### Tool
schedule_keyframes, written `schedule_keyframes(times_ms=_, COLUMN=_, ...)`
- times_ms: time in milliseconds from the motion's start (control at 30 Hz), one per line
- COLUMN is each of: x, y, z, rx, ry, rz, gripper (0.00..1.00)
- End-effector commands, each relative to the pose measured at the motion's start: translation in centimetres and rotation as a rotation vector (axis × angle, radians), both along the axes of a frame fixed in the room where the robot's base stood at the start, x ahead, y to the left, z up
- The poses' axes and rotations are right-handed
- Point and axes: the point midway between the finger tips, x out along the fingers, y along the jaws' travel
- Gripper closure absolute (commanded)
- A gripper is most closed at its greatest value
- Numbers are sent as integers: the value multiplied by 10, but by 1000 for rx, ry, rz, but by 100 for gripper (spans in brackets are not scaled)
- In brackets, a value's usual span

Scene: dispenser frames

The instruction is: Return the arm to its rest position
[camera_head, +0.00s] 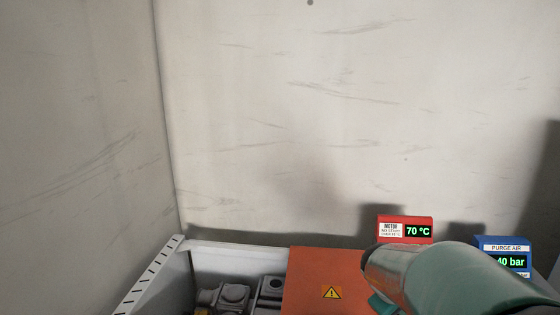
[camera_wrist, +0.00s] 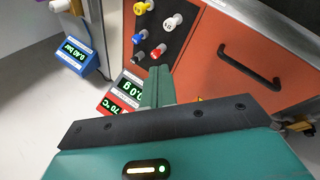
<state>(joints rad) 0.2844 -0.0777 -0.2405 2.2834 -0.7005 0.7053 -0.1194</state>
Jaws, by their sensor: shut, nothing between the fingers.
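In the wrist view, my gripper (camera_wrist: 157,72) shows as narrow green fingers standing up beyond a black bar and a green wrist body. The fingers are together with nothing between them. They point towards the lower part of a dark panel with coloured knobs and seem apart from it, though the depth is hard to judge. In the head view, a green and grey part of my arm (camera_head: 455,278) reaches in from the lower right. My fingers cannot be made out there.
A red 70 °C display (camera_head: 405,229) and a blue purge air display (camera_head: 505,255) stand behind my arm, the blue one partly covered. An orange cover (camera_head: 310,270) lies beside grey machinery (camera_head: 235,295). The wrist view shows an orange front with a black handle (camera_wrist: 248,66).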

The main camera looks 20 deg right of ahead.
Motion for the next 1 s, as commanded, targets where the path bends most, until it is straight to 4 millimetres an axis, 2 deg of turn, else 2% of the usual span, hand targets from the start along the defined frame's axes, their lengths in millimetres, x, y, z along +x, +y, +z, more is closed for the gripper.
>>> schedule_keyframes(times_ms=33, x=4, y=26, z=13, rx=31, ry=-57, rz=2, gripper=100)
schedule_keyframes(times_ms=233, x=1, y=122, z=49, rx=191, ry=-228, rz=-1, gripper=100)
schedule_keyframes(times_ms=400, x=-17, y=201, z=73, rx=347, ry=-340, rz=16, gripper=100)
schedule_keyframes(times_ms=533, x=-37, y=251, z=85, rx=456, ry=-395, rz=37, gripper=100)
schedule_keyframes(times_ms=600, x=-45, y=268, z=89, rx=499, ry=-412, rz=46, gripper=100)
schedule_keyframes(times_ms=700, x=-53, y=282, z=92, rx=535, ry=-423, rz=51, gripper=100)
schedule_keyframes(times_ms=1000, x=-54, y=285, z=92, rx=544, ry=-425, rz=52, gripper=100)
